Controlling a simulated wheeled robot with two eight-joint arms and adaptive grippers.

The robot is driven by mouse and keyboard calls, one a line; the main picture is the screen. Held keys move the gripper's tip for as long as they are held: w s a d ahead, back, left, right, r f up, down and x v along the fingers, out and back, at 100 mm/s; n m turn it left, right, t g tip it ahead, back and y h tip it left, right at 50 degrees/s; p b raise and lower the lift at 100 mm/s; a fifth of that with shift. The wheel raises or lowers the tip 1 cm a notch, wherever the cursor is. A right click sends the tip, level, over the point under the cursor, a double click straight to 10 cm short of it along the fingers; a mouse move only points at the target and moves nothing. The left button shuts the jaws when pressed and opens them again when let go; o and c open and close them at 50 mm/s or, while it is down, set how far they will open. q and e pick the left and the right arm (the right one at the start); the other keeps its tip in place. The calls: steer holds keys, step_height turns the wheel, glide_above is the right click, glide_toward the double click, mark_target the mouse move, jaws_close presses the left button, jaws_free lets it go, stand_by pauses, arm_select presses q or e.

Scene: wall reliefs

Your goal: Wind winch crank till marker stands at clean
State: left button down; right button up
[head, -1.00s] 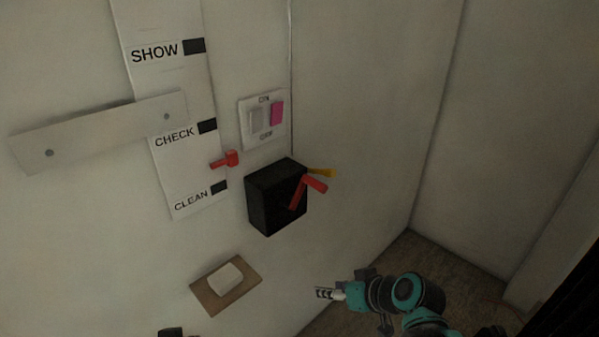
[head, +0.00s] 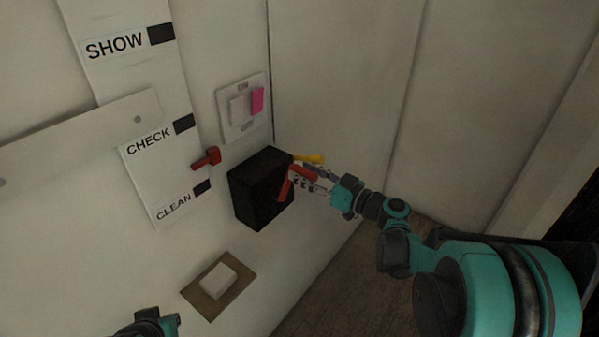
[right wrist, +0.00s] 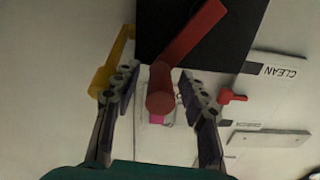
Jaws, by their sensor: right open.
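The black winch box (head: 259,190) is on the wall, with its red crank (head: 284,184) on its right side. In the right wrist view the crank's handle (right wrist: 161,92) points at the camera. My right gripper (head: 308,183) is at the crank; its open fingers (right wrist: 160,88) stand on either side of the handle, with gaps visible. The red marker (head: 206,158) stands between the CHECK label (head: 149,141) and the CLEAN label (head: 174,207) on the white scale strip. My left gripper (head: 150,322) shows only partly at the bottom edge; its fingers are not clear.
A yellow lever (head: 311,158) sticks out behind the crank, close to my right gripper. A switch plate (head: 241,108) with white and pink rockers is above the box. A brown board (head: 200,296) with a white block (head: 217,280) is below.

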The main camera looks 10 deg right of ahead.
steer(key=shift+w+a+f, duration=0.1)
steer(key=shift+w+a, duration=0.35)
steer(key=shift+w, duration=0.2)
steer(key=shift+a, duration=0.1)
